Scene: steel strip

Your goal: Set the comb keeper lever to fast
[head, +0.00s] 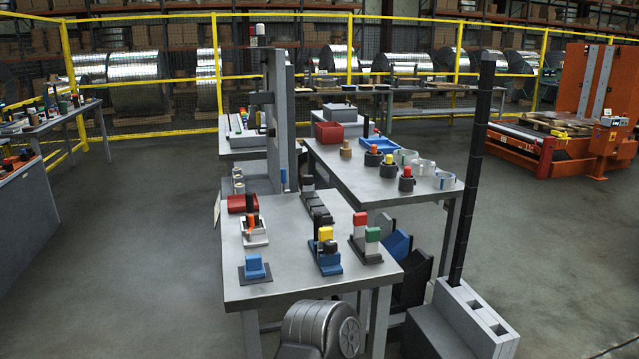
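Several small fixtures stand on the near grey table (300,270). One has an orange and black upright part on a white base (255,240), at the table's left side. A blue block on a dark plate (255,268) sits near the front left corner. A blue base with yellow and black parts (327,256) is right of the middle. A dark base with red, white and green blocks (366,243) is at the right edge. I cannot tell which of these carries the comb keeper lever, or its setting. Neither of my grippers is in view.
A tall grey column (276,120) rises behind the near table. A second table (350,180) holds cups, rings and a red bin (328,132). A black post (470,170) stands at the right. Dark and blue bins (397,245) are beside the near table. Open floor lies left.

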